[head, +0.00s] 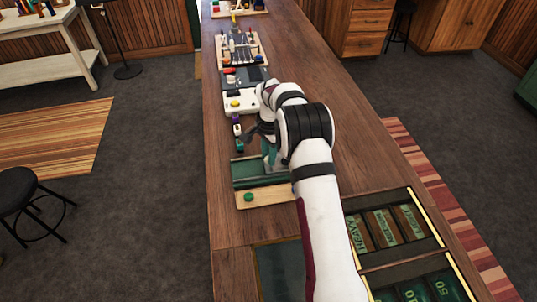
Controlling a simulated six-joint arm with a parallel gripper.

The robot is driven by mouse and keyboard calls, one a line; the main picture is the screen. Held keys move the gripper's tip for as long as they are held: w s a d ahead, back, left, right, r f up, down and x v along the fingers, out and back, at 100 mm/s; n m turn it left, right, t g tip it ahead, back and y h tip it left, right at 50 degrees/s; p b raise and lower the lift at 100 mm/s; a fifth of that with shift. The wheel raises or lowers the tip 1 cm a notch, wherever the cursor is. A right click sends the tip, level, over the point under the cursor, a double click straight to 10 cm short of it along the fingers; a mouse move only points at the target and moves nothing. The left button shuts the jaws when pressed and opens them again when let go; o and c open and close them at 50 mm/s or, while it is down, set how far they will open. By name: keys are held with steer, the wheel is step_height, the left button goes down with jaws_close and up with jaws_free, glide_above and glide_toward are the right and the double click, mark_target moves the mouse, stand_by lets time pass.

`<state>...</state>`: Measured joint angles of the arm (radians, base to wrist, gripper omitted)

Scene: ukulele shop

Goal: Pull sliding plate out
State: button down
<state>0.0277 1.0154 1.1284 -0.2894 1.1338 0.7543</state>
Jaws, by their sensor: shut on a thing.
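A green fixture (240,171) sits on a light wooden base (280,196) on the bench, with a round green knob at the base's front left. The sliding plate appears to be the green part of this fixture, but its edges are partly hidden by my arm. My gripper (262,140) is low over the back of the fixture, its dark fingers pointing down to the left. It is shut on an upright teal-green piece that seems to belong to the plate. My wrist hides the exact grip.
Small purple and green items (237,130) stand just behind the fixture. A white box with a yellow button (238,103) and tool trays lie farther back. Labelled compartments (385,225) are at front right.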

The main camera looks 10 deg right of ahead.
stand_by(0.8)
steer(key=a, duration=1)
steer(key=shift+a, duration=0.3)
steer(key=c, duration=0.7)
jaws_free()
steer(key=r, duration=1.6)
steer(key=shift+s+d, duration=0.15)
steer(key=shift+s, duration=0.1)
